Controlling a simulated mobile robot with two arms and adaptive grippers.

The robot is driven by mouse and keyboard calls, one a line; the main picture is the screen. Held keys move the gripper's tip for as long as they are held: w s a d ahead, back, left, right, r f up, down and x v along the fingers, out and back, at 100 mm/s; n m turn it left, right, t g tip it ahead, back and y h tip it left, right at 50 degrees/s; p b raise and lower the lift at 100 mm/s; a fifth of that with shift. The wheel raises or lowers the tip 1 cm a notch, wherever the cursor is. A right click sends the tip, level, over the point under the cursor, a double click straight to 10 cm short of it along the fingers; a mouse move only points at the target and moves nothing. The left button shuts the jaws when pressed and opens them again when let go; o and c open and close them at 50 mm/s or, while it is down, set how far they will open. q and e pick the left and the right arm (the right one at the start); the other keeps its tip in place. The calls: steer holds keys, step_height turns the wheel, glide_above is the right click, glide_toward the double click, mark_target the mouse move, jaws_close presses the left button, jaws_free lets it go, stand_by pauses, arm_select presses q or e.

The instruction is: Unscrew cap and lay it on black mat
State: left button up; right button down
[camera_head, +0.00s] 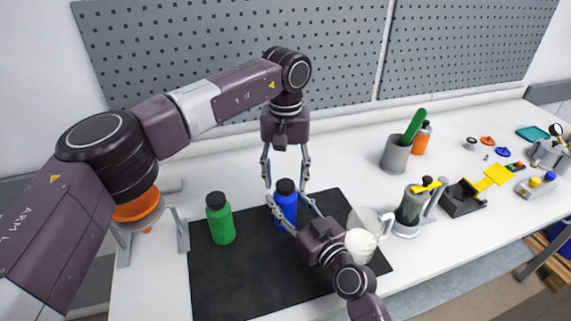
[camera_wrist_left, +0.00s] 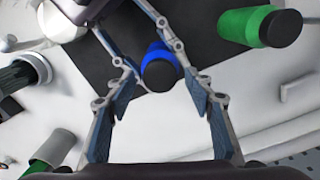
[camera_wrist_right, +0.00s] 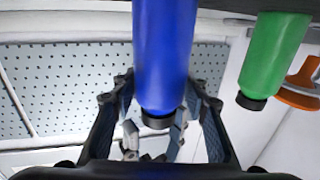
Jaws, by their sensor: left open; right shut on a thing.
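A blue bottle (camera_head: 285,208) with a black cap (camera_head: 286,187) stands upright on the black mat (camera_head: 240,270). My right gripper (camera_head: 290,214) is shut on the blue bottle's body; the right wrist view shows the bottle (camera_wrist_right: 163,50) between its fingers. My left gripper (camera_head: 286,180) is open and points down from above, its fingers spread either side of the black cap. In the left wrist view the cap (camera_wrist_left: 160,75) lies between the open fingers and apart from them. A green bottle (camera_head: 220,222) with a black cap stands on the mat to the left.
A white pitcher (camera_head: 368,222) stands at the mat's right edge. An orange funnel on a grey stand (camera_head: 182,236) is left of the mat. A grey cup (camera_head: 397,153) and orange bottle (camera_head: 422,138) stand behind right. The mat's front left is bare.

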arm_select(q)
steer(key=shift+f, duration=0.5)
steer(key=shift+c, duration=0.3)
